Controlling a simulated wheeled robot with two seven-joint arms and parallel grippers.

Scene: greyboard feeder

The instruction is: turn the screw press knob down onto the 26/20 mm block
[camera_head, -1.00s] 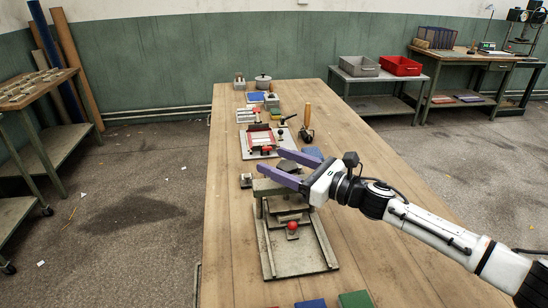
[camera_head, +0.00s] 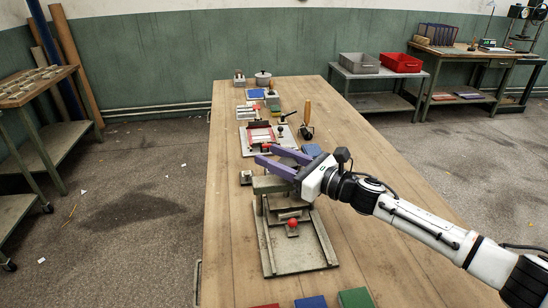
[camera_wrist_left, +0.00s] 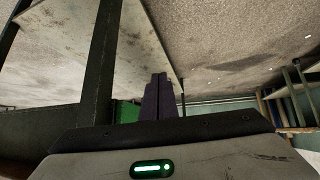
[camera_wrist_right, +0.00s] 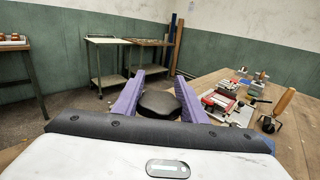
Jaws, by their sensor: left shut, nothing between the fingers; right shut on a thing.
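The screw press (camera_head: 268,240) stands on the near half of the table, a grey base with a beam across its far end. Its dark round knob (camera_wrist_right: 158,103) sits between the purple fingers of my right gripper (camera_wrist_right: 155,92), which is shut on it. In the head view my right gripper (camera_head: 278,160) is above the press beam, fingers pointing left. Grey block pieces (camera_head: 289,214) show under the beam; I cannot tell which is the 26/20 mm block, nor whether the screw touches it. My left gripper (camera_wrist_left: 158,95) is shut and empty, seen only in its wrist view.
Red, blue (camera_head: 311,303) and green (camera_head: 355,298) blocks lie at the near edge. A red-framed fixture (camera_head: 261,136) and a wooden-handled roller (camera_head: 306,122) are beyond. The table's left strip is clear.

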